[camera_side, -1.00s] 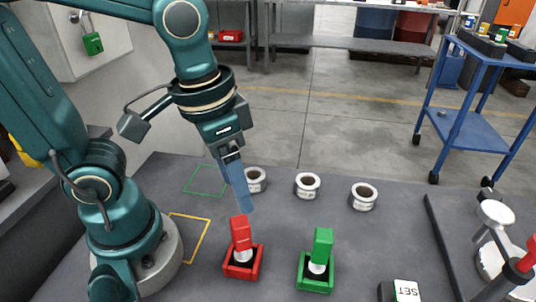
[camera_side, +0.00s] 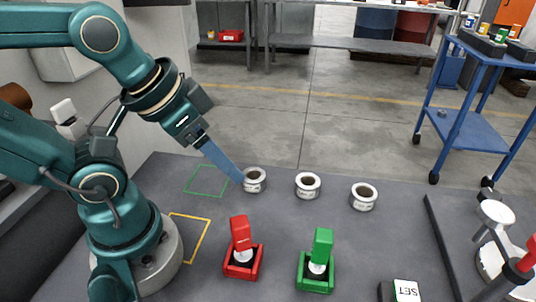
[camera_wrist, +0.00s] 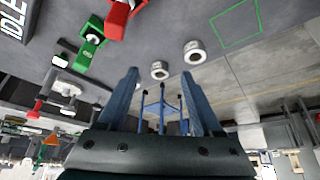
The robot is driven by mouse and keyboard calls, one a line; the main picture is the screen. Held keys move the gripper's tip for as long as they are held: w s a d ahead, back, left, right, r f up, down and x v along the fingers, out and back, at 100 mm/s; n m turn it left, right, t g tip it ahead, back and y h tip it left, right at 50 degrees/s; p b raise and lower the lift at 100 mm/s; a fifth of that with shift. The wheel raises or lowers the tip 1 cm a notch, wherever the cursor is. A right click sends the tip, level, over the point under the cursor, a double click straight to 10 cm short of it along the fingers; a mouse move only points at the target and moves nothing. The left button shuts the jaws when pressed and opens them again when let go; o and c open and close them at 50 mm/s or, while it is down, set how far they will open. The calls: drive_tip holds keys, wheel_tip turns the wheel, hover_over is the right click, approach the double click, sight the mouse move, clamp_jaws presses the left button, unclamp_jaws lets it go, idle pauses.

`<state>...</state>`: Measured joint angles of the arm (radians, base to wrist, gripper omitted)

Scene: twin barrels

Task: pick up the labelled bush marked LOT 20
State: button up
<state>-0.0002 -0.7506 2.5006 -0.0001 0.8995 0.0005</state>
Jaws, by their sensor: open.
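Three white ring-shaped bushes stand in a row on the grey bench: the left bush (camera_side: 255,187), the middle bush (camera_side: 307,193) and the right bush (camera_side: 363,204). Each carries a small label too small to read, so I cannot tell which is LOT 20.
A SET block (camera_side: 406,291) is at the front edge. Green (camera_side: 205,181) and yellow (camera_side: 189,237) outlines mark the bench. A dark raised edge is right.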

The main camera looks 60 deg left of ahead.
idle(0.4)
drive_tip(key=o, duration=0.5)
